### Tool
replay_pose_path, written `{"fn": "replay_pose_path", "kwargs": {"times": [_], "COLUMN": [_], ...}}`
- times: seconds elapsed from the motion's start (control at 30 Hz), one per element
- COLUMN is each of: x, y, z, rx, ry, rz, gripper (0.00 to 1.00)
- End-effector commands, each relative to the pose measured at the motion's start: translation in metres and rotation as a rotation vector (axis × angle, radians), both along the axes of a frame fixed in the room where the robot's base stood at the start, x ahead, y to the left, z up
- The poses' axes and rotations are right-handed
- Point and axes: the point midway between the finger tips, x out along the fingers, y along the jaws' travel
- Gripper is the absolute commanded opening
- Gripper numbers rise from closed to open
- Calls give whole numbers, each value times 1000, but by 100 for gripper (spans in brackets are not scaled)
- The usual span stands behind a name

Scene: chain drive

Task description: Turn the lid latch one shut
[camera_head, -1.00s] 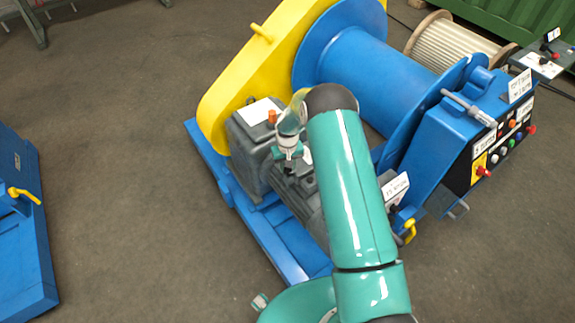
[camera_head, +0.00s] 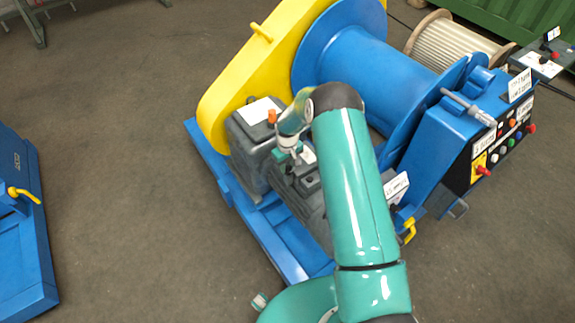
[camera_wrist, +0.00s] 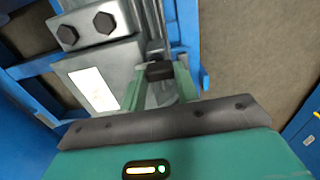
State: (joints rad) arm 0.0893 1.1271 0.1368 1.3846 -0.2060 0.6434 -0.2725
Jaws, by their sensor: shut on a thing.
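My gripper (camera_wrist: 159,84) is in the middle of the wrist view, its two green fingers on either side of a small dark block (camera_wrist: 158,70). The block looks like lid latch one, though most of it is hidden between the fingers. In the head view my gripper (camera_head: 291,157) points down at the grey motor and gearbox unit (camera_head: 246,150) beside the yellow chain guard (camera_head: 240,85). The latch itself cannot be made out there, as my wrist covers that spot.
A blue winch drum (camera_head: 375,60) stands behind my arm, with a control panel (camera_head: 492,150) to its right. An orange cap (camera_head: 272,116) stands close left of my wrist. Two dark bolts (camera_wrist: 86,30) show in the wrist view. Open floor (camera_head: 120,130) lies left.

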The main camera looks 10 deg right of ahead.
Motion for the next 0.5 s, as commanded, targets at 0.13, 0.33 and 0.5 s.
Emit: {"fn": "replay_pose_path", "kwargs": {"times": [0.13,0.33,0.5], "x": [-1,0,0], "y": [0,0,0], "z": [0,0,2], "rx": [0,-1,0], "ry": [3,2,1], "rz": [2,1,0], "gripper": [43,53,53]}}
